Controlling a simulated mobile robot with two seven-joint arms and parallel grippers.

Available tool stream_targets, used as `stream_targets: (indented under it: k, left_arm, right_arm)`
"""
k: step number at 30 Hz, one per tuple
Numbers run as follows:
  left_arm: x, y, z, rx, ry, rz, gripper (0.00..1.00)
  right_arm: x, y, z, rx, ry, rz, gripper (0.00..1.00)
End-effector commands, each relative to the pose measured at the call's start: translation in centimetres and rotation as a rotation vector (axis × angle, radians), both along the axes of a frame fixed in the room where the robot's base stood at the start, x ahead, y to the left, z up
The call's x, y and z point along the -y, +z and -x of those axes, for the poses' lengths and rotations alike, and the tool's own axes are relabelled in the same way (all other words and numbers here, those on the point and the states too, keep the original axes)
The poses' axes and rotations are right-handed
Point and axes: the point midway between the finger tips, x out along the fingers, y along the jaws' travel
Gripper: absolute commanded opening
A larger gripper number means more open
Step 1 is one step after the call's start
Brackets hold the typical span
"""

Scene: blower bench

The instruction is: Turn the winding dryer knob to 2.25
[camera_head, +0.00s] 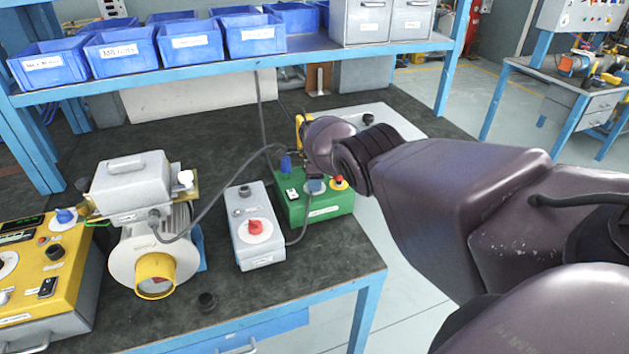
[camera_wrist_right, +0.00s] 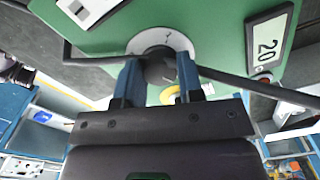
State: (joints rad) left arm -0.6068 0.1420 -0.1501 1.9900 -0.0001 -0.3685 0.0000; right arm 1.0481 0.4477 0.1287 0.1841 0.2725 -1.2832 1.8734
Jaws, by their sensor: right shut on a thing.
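The winding dryer knob appears to be the dark knob (camera_wrist_right: 158,70) on a white dial on the green box (camera_head: 290,212). My right gripper (camera_head: 316,184) reaches down over that box in the head view. In the right wrist view its two blue fingers (camera_wrist_right: 159,80) are closed on the knob's two sides. The fingers and wrist hide most of the knob in the head view. The dial marks are too small to read. My left gripper is out of view.
A red emergency button (camera_head: 339,182) and a white switch (camera_head: 292,194) flank the gripped spot. A grey box with a red knob (camera_head: 255,227) stands to the left, beside a motor (camera_head: 150,250) and yellow console (camera_head: 55,275). Cables run between them.

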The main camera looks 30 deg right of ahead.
Motion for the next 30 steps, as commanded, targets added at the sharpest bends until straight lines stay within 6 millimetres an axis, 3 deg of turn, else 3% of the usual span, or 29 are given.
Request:
stream_targets:
  k: [21, 22, 27, 30]
  left_arm:
    - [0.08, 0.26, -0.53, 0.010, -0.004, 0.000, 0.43]
    - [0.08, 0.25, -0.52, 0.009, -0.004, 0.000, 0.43]
    - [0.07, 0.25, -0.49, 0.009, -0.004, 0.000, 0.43]
    - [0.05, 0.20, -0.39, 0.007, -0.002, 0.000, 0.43]
  right_arm:
    - [0.06, -0.05, 0.07, -0.002, -0.081, 0.001, 0.11]
    - [0.06, -0.05, 0.07, -0.002, -0.081, 0.001, 0.36]
    - [0.05, -0.02, 0.05, -0.002, -0.081, 0.001, 0.60]
    - [0.04, -0.01, 0.03, -0.001, -0.080, 0.001, 0.60]
